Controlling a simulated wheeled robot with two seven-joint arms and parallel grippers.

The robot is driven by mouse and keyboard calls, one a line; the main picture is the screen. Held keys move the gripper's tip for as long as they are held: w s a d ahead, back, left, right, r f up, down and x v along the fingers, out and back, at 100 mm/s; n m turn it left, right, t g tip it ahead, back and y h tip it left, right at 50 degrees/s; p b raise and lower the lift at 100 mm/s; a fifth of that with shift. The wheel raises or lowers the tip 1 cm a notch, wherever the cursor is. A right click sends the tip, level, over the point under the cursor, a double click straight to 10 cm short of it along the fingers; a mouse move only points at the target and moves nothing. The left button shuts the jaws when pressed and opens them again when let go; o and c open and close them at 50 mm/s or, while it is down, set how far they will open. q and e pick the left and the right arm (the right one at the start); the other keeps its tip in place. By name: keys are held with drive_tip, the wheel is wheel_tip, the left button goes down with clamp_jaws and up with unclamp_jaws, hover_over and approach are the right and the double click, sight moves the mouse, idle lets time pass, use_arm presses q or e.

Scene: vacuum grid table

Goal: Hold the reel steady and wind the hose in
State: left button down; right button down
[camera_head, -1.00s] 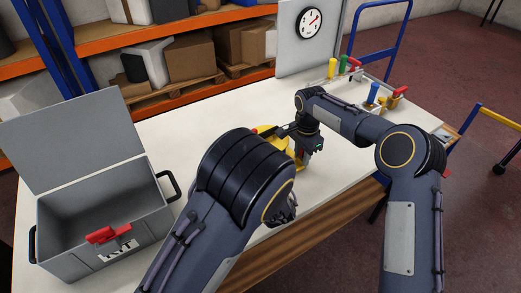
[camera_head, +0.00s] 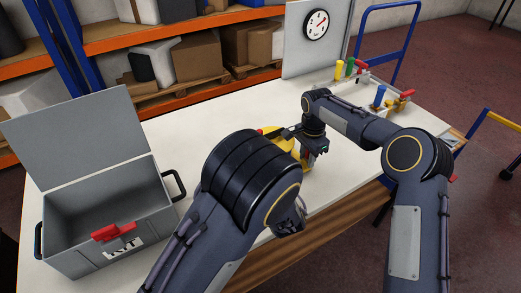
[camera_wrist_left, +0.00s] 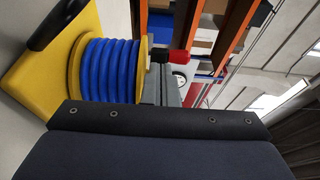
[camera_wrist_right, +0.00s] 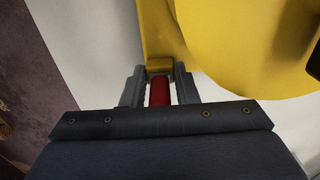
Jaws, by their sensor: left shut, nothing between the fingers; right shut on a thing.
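The yellow reel (camera_head: 285,143) stands on the table, largely hidden behind my arms in the head view. In the left wrist view the reel's yellow flange (camera_wrist_left: 75,85) and coils of blue hose (camera_wrist_left: 112,70) show close up. My right gripper (camera_wrist_right: 158,85) is shut on the red crank handle (camera_wrist_right: 160,92), which joins a yellow crank arm beside the reel's large yellow disc (camera_wrist_right: 240,50). My left gripper (camera_wrist_left: 163,88) is shut and empty, with its fingers beside the hose drum; I cannot tell if they touch the reel. In the head view its fingers are hard to make out.
A grey open-lidded box (camera_head: 110,215) with a red latch stands at the left. A grey panel with a gauge (camera_head: 316,25) stands at the back. Several coloured valves (camera_head: 380,97) sit at the back right. White table (camera_head: 215,110) is clear between box and reel.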

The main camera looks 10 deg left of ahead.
use_arm(q)
drive_tip(key=s, duration=1.1)
drive_tip(key=shift+a, duration=0.35)
use_arm(e)
drive_tip(key=c, duration=1.1)
unclamp_jaws()
drive_tip(key=shift+o, duration=0.2)
drive_tip(key=shift+r, duration=0.1)
